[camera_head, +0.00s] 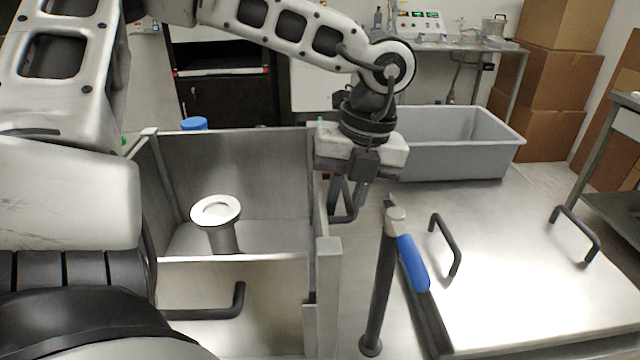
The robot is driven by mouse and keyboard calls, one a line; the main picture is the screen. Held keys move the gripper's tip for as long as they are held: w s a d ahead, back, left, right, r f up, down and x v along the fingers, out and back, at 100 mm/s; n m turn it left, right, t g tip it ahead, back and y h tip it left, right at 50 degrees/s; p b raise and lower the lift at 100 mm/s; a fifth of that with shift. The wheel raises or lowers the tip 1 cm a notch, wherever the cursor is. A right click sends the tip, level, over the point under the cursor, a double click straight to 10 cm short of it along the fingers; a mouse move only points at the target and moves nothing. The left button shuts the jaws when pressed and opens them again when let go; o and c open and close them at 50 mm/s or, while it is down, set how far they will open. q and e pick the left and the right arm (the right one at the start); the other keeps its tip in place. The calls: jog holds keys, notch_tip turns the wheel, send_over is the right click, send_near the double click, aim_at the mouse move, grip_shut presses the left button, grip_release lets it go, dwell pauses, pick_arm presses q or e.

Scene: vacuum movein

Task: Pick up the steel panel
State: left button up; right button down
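An open steel box (235,165) stands at left centre. Its right-hand steel panel (322,215) is upright and seen nearly edge-on, with a dark handle (346,213) on its outer side. My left gripper (350,192) points down over this side, its fingers close beside the handle. The fingers and handle overlap in the picture, so I cannot tell if they touch or whether the fingers are closed. The front steel panel (275,312) also has a black handle (239,300). My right gripper is not in view.
A steel flanged cylinder (222,240) stands inside the box. A blue-gripped lever (412,262) and black post (377,300) stand right of it. A flat steel surface (520,270) with two black handles lies further right, below a grey bin (455,155). Cardboard boxes (545,75) stand behind.

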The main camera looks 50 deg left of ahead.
pick_arm(q)
jog(key=shift+s+f, duration=0.1)
jog(key=shift+f, duration=0.4)
grip_shut()
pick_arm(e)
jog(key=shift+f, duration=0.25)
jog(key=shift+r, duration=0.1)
